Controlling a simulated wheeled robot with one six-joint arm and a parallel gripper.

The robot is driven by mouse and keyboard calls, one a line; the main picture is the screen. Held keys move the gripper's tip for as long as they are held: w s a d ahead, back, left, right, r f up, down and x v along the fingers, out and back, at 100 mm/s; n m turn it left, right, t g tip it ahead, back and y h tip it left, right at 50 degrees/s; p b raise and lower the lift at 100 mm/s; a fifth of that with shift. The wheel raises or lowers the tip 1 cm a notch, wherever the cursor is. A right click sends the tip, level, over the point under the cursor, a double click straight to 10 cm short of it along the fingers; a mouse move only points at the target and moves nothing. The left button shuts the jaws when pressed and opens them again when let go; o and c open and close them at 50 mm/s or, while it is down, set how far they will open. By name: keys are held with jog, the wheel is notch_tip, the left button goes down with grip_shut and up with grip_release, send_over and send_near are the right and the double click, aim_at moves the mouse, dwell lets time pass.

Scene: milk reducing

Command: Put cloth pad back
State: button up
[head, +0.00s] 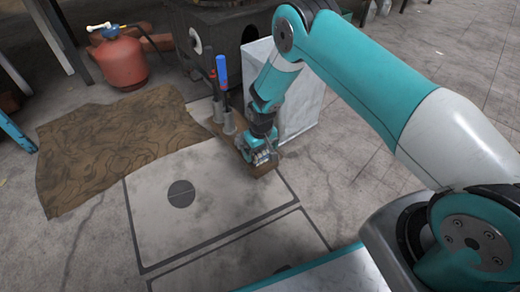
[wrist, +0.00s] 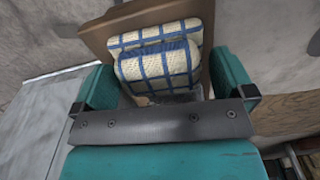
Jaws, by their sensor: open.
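The cloth pad (wrist: 158,68) is cream with blue check lines and appears folded or stacked in two layers. It lies at the end of a brown wooden board (wrist: 112,28). In the head view the pad (head: 264,157) is small and partly hidden by my arm. My gripper (wrist: 164,84) is open, with one teal finger on each side of the pad; I cannot tell whether either finger touches it. In the head view my gripper (head: 261,146) points down at the near end of the board (head: 263,169).
Tools with blue and red handles (head: 221,75) stand in metal holders on the board, left of my arm. A white panel (head: 303,108) stands close on the right. A brown cloth sheet (head: 110,145), a red gas cylinder (head: 120,60) and a floor plate (head: 220,205) lie around.

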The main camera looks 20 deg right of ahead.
jog(key=s+a+r+y+p, duration=0.1)
jog(key=r+p, duration=0.1)
jog(key=r, duration=0.7)
jog(key=s+a+r+n+p, duration=0.1)
jog(key=s+r+p, duration=0.1)
jog(key=r, duration=0.8)
jog(key=s+a+r+y+p, duration=0.1)
jog(key=r+p, duration=0.2)
jog(key=r, duration=0.6)
jog(key=s+a+r+n+y, duration=0.1)
jog(key=s+a+r+n, duration=0.1)
jog(key=s+r, duration=1.4)
jog(key=s+r+n+y, duration=0.1)
jog(key=s+r, duration=0.3)
jog(key=s, duration=0.7)
jog(key=shift+s+d+r, duration=0.2)
jog(key=shift+r, duration=0.15)
notch_tip(320, 180, up, 50)
jog(key=p, duration=5)
jog(key=shift+r, duration=0.15)
